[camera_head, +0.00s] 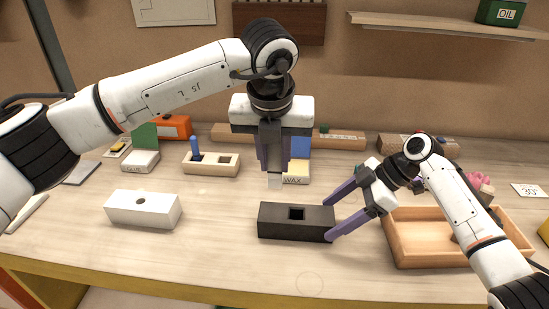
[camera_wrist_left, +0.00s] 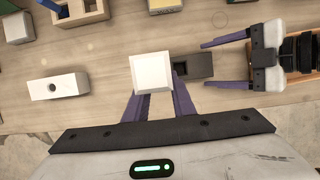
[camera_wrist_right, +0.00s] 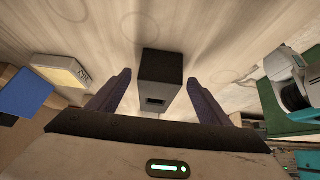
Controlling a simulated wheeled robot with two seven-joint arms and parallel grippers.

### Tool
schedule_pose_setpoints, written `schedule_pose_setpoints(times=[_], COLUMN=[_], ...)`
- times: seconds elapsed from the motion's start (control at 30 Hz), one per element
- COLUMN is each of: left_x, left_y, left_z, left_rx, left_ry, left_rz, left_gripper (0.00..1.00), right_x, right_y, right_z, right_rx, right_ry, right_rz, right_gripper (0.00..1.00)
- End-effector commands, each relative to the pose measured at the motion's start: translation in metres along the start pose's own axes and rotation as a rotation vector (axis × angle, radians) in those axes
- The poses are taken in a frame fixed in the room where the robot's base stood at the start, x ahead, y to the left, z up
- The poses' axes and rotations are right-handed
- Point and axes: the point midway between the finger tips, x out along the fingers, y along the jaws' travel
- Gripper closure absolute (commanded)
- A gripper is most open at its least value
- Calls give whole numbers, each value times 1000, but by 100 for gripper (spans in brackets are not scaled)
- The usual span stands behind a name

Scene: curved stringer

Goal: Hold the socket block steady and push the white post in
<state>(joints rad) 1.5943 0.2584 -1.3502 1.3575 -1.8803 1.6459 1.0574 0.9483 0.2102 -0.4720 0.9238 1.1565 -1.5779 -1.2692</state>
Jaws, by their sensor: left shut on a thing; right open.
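The dark socket block (camera_head: 297,228) lies on the table with a square hole in its top. My left gripper (camera_head: 273,170) points down and is shut on the white post (camera_head: 275,182). The post's square end also shows in the left wrist view (camera_wrist_left: 151,73). In the head view the post hangs above and slightly left of the hole, apart from the block. My right gripper (camera_head: 329,218) is open at the block's right end. In the right wrist view the block (camera_wrist_right: 160,67) lies between its spread fingers, with gaps on both sides.
A white block (camera_head: 143,209) with a round hole stands on the left. A wooden tray (camera_head: 432,257) is on the right, under my right arm. The table front is clear.

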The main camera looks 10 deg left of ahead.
Motion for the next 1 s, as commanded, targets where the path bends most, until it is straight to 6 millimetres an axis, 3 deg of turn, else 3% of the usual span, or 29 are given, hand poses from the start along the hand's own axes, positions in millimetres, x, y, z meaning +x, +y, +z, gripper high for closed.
schedule_pose_setpoints(times=[0.3, 0.7, 0.73, 0.97, 1.0], left_x=[0, 0, 0, 0, 0], left_y=[0, 0, 0, 0, 0], left_z=[0, 0, 0, 0, 0], left_rx=[0, 0, 0, 0, 0], left_ry=[-1, -1, -1, -1, -1], left_rz=[0, 0, 0, 0, 0], left_gripper=[99, 99, 99, 99, 99], right_x=[35, 41, 41, 40, 40], right_y=[0, 0, 0, 0, 0], right_z=[0, 0, 0, 0, 0], right_rx=[0, 0, 0, 0, 0], right_ry=[1, 1, 1, 1, 1], right_rz=[-1, 0, 0, 0, 0], right_gripper=[28, 28, 30, 68, 68])
